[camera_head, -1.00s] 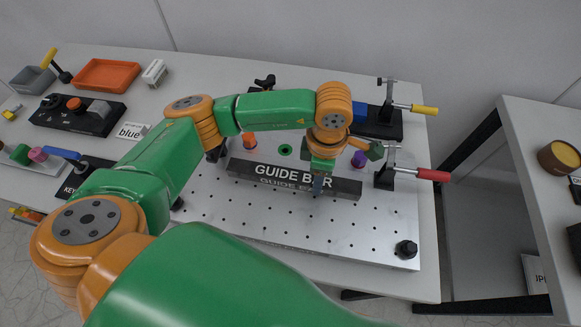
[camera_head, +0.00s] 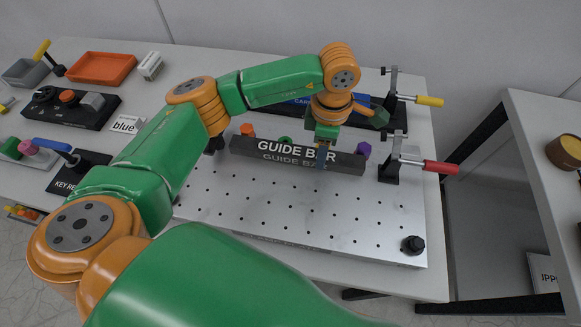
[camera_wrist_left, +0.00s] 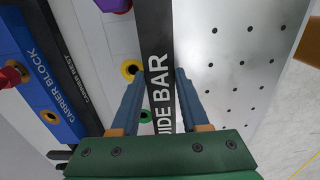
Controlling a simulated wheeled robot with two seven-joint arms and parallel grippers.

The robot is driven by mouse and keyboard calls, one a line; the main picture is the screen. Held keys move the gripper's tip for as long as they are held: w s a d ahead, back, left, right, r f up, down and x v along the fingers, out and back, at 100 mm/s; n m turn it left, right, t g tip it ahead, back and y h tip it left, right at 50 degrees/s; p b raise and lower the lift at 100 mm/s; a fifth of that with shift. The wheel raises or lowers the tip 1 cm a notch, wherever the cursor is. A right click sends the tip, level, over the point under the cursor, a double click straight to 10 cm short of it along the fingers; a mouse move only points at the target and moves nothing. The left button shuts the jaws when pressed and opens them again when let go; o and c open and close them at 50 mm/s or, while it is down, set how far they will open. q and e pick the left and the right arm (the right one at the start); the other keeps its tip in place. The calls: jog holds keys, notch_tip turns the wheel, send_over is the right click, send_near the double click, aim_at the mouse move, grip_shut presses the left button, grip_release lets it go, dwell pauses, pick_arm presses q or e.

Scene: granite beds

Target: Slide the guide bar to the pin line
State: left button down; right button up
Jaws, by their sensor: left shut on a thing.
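The guide bar (camera_head: 243,146) is a long dark bar with white lettering, lying across the perforated metal plate (camera_head: 300,215). In the left wrist view the bar (camera_wrist_left: 157,25) runs between the fingers. My left gripper (camera_head: 322,156) is shut on it, right of its middle. Coloured pins stand along the bar's far side: an orange one (camera_head: 247,129), a green one (camera_head: 284,140) and a purple one (camera_head: 363,149). The wrist view shows a yellow ring (camera_wrist_left: 130,68) and a green ring (camera_wrist_left: 145,115) close beside the bar; contact is unclear. My right gripper is out of view.
A red-handled clamp (camera_head: 437,167) stands right of the bar, a yellow-handled one (camera_head: 428,100) behind. The blue carrier block (camera_wrist_left: 42,85) lies beyond the pins. A black knob (camera_head: 412,244) sits at the plate's near right corner. The plate in front of the bar is clear.

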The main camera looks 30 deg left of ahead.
pick_arm(q)
jog(key=c, duration=0.6)
grip_release()
jog(key=shift+o, duration=0.2)
jog(key=shift+w+f, duration=0.1)
notch_tip(320, 180, up, 6)
jog(key=p, duration=0.4)
